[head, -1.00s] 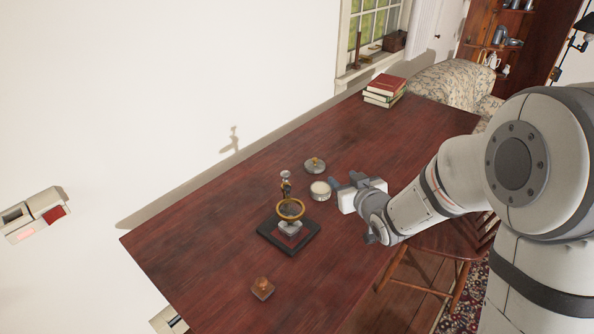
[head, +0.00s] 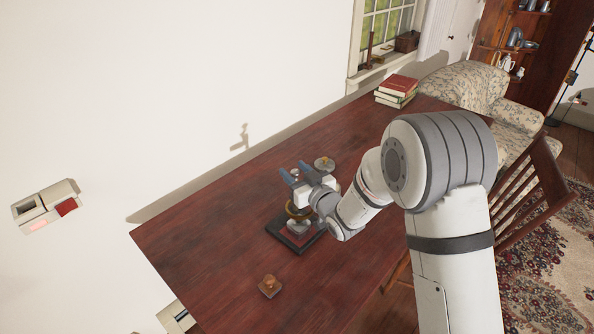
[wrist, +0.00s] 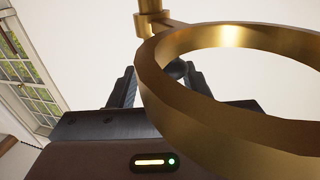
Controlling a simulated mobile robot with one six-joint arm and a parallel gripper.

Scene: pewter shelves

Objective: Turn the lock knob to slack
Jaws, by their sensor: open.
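The brass ring (head: 295,212) of a small stand on a dark square base (head: 278,236) shows in the head view, partly behind my gripper. My gripper (head: 297,171) is open over the stand, its two grey-blue fingers apart. In the wrist view the ring (wrist: 158,88) looms large in front of my gripper (wrist: 158,74) and hides part of the fingers. A brass post (wrist: 150,20) rises at the top. A small dark rounded knob (wrist: 177,69) shows inside the ring's edge, near the fingers; I cannot tell whether it is the lock knob or whether a finger touches it.
A round lidded piece (head: 324,163) lies just behind my gripper. A small wooden block with a knob (head: 270,286) sits near the front. Books (head: 396,91) are stacked at the far end of the table (head: 215,235). The table's left part is clear.

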